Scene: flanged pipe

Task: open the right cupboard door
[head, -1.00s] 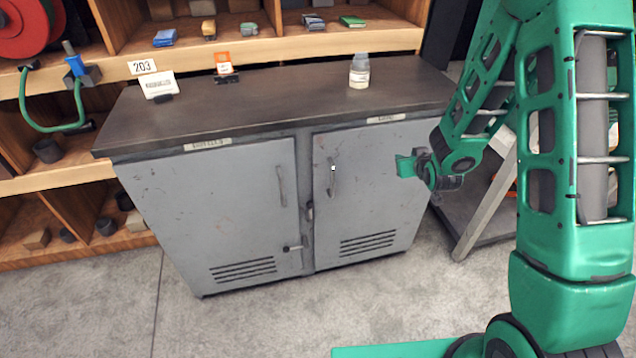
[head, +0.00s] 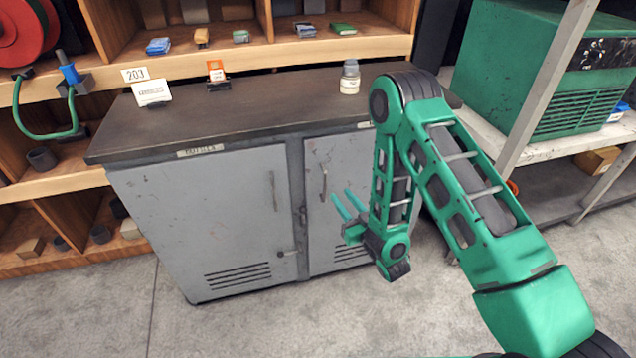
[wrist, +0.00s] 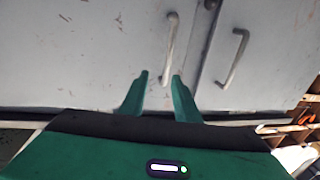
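The grey cupboard's right door (head: 330,160) is closed, partly hidden behind my arm. Its upright bar handle (head: 323,184) is near the door's left edge. My gripper (head: 342,198) is in front of this door, just right of the handle in the head view, with its two green fingers apart and empty. The wrist view looks turned over; there the right door's handle (wrist: 170,48) lies ahead of and roughly in line with the gap between my fingertips (wrist: 162,76). I see no contact with the handle. The left door's handle (wrist: 235,58) is to its right.
The left door (head: 210,220) is closed, with a small latch (head: 288,252) low on it. A jar (head: 350,77) and two cards stand on the dark top. A bench with a green machine (head: 540,75) is to the right. The floor in front is clear.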

